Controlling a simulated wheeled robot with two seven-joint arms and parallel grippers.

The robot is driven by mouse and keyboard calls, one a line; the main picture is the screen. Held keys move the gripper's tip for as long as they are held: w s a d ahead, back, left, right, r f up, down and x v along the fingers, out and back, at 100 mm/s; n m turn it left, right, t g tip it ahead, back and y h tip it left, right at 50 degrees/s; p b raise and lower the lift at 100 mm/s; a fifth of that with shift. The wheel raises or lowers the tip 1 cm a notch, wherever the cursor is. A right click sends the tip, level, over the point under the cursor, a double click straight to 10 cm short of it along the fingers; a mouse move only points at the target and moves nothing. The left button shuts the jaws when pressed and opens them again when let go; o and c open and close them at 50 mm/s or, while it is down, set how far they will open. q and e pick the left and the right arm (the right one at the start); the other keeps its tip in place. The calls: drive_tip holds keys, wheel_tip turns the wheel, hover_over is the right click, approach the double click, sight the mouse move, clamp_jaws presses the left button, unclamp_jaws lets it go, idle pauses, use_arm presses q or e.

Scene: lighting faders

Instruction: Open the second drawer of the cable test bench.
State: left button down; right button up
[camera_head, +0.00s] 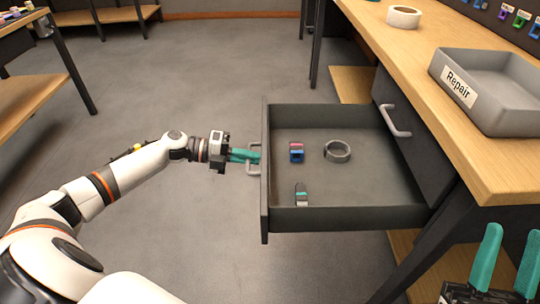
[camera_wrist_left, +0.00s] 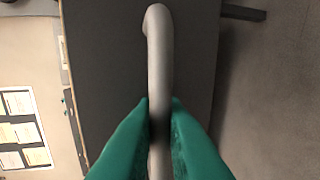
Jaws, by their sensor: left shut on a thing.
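The cable test bench has a wooden top (camera_head: 425,80) and two dark drawer fronts in view. One drawer (camera_head: 345,217) is pulled well out to the left, its inside showing. The other drawer front (camera_head: 412,150), with a grey bar handle (camera_head: 395,121), is flush in the bench. My left gripper (camera_head: 252,156) is shut on the open drawer's grey handle (camera_head: 254,170). In the left wrist view the teal fingers (camera_wrist_left: 160,130) close on both sides of the handle bar (camera_wrist_left: 159,50). My right gripper (camera_head: 505,260) is at the lower right, its teal fingers apart with nothing between them.
The open drawer holds a grey ring (camera_head: 337,151), small blue and pink parts (camera_head: 296,152) and a small grey-teal part (camera_head: 301,195). A grey "Repair" tray (camera_head: 490,88) and a white tape roll (camera_head: 403,17) are on the benchtop.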

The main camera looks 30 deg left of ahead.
use_arm(q)
drive_tip(key=shift+f+v, duration=0.2)
drive_tip(key=shift+v, duration=0.9)
use_arm(e)
drive_tip(key=shift+w, duration=0.1)
use_arm(q)
drive_tip(key=c, duration=1.8)
unclamp_jaws()
drive_tip(key=shift+c, duration=0.2)
drive_tip(key=p+v, duration=0.2)
drive_tip(key=v, duration=1)
drive_tip(key=shift+p, duration=0.35)
use_arm(e)
drive_tip(key=w+f+g+h, duration=0.2)
drive_tip(key=w+f+g, duration=0.3)
drive_tip(key=f+g, duration=0.2)
drive_tip(key=shift+f+h, duration=0.4)
